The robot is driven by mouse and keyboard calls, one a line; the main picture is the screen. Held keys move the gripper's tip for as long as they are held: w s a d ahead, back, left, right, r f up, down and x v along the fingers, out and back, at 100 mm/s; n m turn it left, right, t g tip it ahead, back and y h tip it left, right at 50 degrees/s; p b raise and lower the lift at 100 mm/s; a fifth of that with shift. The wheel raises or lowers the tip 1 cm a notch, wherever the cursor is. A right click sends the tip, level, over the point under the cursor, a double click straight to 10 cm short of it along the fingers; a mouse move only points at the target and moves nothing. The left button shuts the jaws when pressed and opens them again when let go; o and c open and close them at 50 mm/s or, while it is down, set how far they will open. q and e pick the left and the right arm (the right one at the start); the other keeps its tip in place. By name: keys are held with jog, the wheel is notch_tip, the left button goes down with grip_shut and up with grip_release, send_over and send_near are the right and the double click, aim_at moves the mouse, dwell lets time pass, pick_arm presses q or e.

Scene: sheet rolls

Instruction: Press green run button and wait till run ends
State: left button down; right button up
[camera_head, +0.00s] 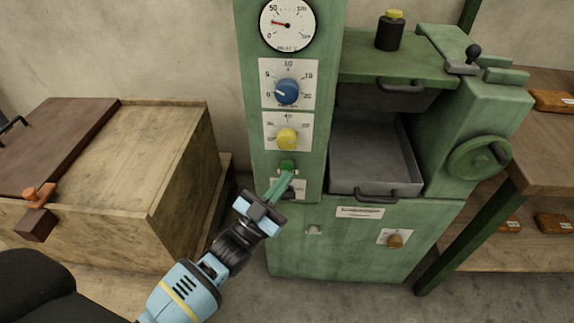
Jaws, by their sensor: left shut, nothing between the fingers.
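The green run button (288,166) is on the lower part of the green control column (293,185), under the yellow dial. My left gripper (285,178) is shut with nothing between its fingers. Its fingertips are right at the lower edge of the button; I cannot tell whether they touch it or press it in. The gripper covers part of the white label below the button. The red needle of the round gauge (287,25) points to the left, near the low end of the scale. My right gripper does not show.
A blue dial (287,91) and a yellow dial (287,139) are above the button. The green machine (350,240) has an open grey drawer (370,150) and a handwheel (478,158). A wooden crate (150,150) stands left; a wooden shelf (540,150) stands right.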

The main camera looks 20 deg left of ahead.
pick_arm(q)
jog(key=shift+s, duration=0.1)
jog(key=s, duration=0.1)
jog(key=s+d+p, duration=0.1)
jog(key=s, duration=0.1)
jog(key=s+p, duration=0.1)
jog(key=shift+s+d, duration=0.25)
jog(key=shift+s, duration=0.15)
dwell(0.8)
